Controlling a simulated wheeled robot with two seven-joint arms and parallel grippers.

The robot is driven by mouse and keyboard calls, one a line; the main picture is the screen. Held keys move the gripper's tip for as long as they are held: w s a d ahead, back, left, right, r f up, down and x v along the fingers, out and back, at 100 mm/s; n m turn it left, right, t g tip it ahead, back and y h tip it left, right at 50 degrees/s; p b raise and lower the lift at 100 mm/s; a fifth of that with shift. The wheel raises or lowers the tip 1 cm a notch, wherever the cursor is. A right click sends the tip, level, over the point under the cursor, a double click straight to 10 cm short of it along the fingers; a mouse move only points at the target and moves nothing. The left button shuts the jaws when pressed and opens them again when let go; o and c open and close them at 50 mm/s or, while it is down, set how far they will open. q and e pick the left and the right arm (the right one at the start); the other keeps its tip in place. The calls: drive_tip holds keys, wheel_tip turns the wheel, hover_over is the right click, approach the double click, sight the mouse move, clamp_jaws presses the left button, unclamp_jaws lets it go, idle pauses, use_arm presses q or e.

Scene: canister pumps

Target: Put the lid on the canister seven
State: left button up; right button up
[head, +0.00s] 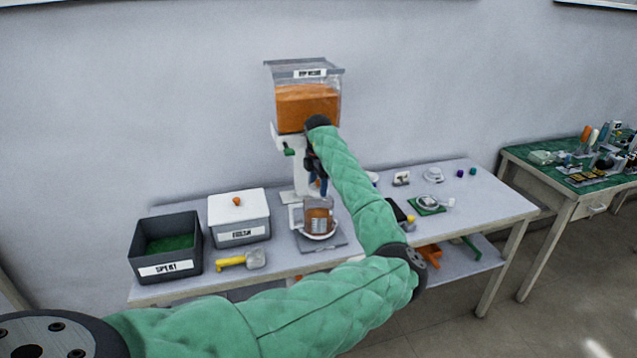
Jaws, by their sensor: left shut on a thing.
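A clear canister (307,107) with orange contents stands high on a white pump stand (300,180). A grey flat lid (290,65) lies across its top and overhangs the sides; whether it is seated is not clear. The small label below it is not legible. My left gripper (319,186) hangs below my black wrist, in front of the stand and under the canister, away from the lid. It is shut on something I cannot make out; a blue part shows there. My forearm hides part of this area. My right gripper is out of view.
A jug (319,221) with brown contents stands below the gripper. Left are a white lidded FRESH box (240,222), a black SPENT bin (165,267) and a yellow-handled scoop (240,261). Small items stand on the right of the table (480,205). A green-topped bench (560,178) stands beyond.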

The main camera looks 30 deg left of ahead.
use_arm(q)
drive_tip(key=shift+f+p, duration=0.15)
drive_tip(key=shift+p, duration=0.65)
idle(0.9)
drive_tip(key=o, duration=1.4)
drive_tip(key=shift+r+p, duration=2.65)
drive_tip(key=shift+r, duration=0.85)
drive_tip(key=shift+c, duration=0.3)
clamp_jaws()
